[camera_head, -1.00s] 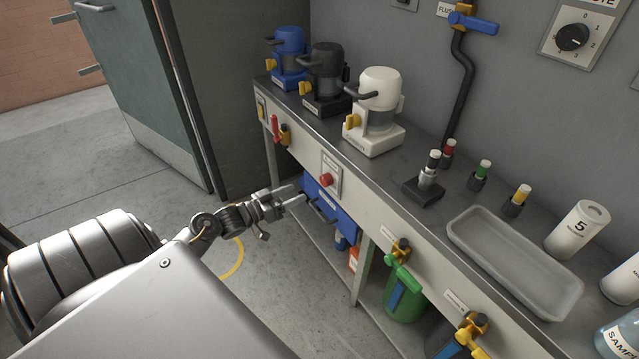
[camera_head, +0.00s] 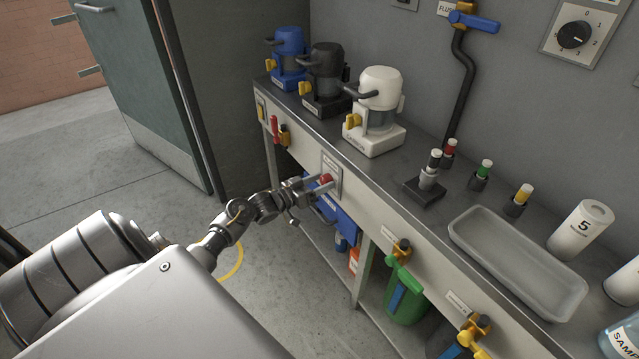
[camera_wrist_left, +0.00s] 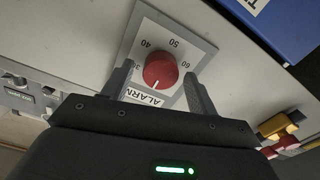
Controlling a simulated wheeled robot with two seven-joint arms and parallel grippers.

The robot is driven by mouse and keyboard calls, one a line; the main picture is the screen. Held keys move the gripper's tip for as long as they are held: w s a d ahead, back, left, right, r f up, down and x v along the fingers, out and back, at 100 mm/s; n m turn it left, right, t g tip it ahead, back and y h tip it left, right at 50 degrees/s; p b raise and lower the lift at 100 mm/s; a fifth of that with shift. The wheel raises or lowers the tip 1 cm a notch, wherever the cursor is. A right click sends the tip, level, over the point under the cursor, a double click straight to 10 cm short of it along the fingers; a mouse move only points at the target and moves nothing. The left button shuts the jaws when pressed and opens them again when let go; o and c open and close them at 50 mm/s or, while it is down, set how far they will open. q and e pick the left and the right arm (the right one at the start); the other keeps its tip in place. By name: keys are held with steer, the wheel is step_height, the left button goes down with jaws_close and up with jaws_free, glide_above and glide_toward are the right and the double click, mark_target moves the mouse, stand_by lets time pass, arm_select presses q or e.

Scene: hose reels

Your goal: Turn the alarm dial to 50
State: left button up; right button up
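The alarm dial is a round red knob (camera_head: 326,179) on a grey plate (camera_head: 333,165) on the front of the bench. In the left wrist view the red knob (camera_wrist_left: 160,70) shows a short white mark at its lower edge, on the side of the ALARM label (camera_wrist_left: 143,97). The numbers 30, 40, 50 and 60 run around the opposite side. My left gripper (camera_head: 317,185) is open at the knob. In the left wrist view its fingers (camera_wrist_left: 159,77) stand on either side of the knob, with visible gaps. My right gripper is not in view.
A blue box (camera_head: 340,222) sits under the bench just below the dial. Several coffee-maker-like devices, including a white one (camera_head: 377,110), and a grey tray (camera_head: 480,222) stand on top. A green container (camera_head: 405,300) is below. Open floor lies left.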

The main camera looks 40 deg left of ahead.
arm_select(q)
steer(key=c, duration=1)
steer(key=shift+o, duration=0.2)
